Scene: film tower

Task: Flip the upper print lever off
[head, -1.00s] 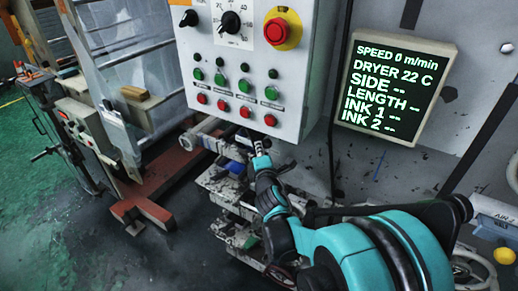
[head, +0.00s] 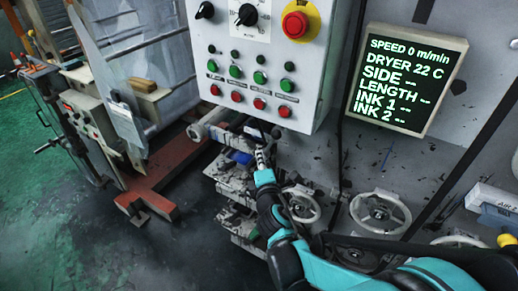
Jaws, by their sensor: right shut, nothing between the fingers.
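My right gripper (head: 260,155) is at the middle of the view, just below the grey control panel, with its fingers shut and empty. It is at a stack of grey, worn print-unit parts (head: 230,178). A dark-tipped bar (head: 254,134) lies just above the fingertips, under the panel; I cannot tell for sure whether it is the upper print lever or whether the fingers touch it. A small blue piece (head: 240,157) sits left of the fingers. Lower parts of the stack are partly hidden by my right arm. My left gripper is not in view.
The control panel (head: 262,75) with knobs, buttons and a red stop button (head: 295,24) overhangs the gripper. A display (head: 403,79) reads speed 0 m/min. A red-brown floor beam (head: 165,172) lies at left.

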